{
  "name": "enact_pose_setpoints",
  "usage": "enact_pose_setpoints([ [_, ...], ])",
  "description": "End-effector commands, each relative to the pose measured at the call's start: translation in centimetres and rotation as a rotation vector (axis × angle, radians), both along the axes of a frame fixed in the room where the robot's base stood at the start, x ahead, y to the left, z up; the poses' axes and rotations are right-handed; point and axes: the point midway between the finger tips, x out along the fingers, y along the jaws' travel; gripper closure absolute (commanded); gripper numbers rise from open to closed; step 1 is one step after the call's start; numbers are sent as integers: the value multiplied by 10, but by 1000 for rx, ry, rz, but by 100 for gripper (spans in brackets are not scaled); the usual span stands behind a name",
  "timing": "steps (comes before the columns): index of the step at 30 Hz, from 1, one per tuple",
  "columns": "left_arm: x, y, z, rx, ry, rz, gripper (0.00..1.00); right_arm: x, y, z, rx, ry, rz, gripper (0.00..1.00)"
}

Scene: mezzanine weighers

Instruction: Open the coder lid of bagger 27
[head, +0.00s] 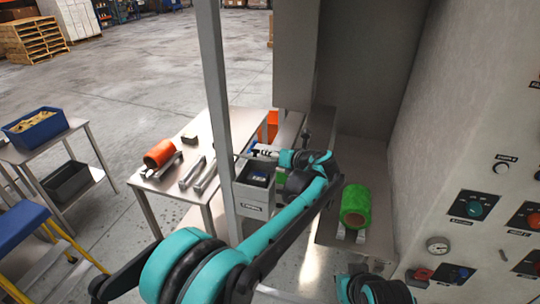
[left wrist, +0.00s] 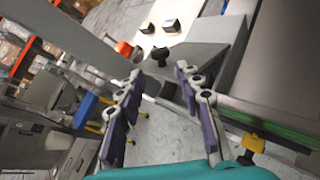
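My left gripper (head: 262,151) is at the far end of my teal arm in the head view, small and partly hidden by the arm, above a grey box (head: 254,208) with a label. In the left wrist view my left gripper (left wrist: 157,72) has its two purple-padded fingers well apart, with nothing between them. A black knob (left wrist: 160,53) shows beyond the fingertips, by a grey metal housing (left wrist: 205,57). I cannot tell whether this housing is the coder or where its lid edge lies. My right gripper is not in view.
A grey upright post (head: 217,90) stands left of the box. A steel table (head: 170,205) holds an orange roll (head: 159,154) and metal bars. A green roll (head: 355,206) sits right of my arm. A control panel (head: 480,200) with knobs is at right. Open floor lies behind.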

Motion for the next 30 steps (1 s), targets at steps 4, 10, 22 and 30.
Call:
enact_pose_setpoints([
  [4,-9,22,-3,-110,-28,50,100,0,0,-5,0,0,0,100],
  [10,-29,84,-31,-461,-156,168,100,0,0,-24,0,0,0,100],
  [22,3,125,-102,-561,-422,-225,100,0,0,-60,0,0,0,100],
  [30,-49,130,-135,-444,-603,-645,100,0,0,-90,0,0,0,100],
])
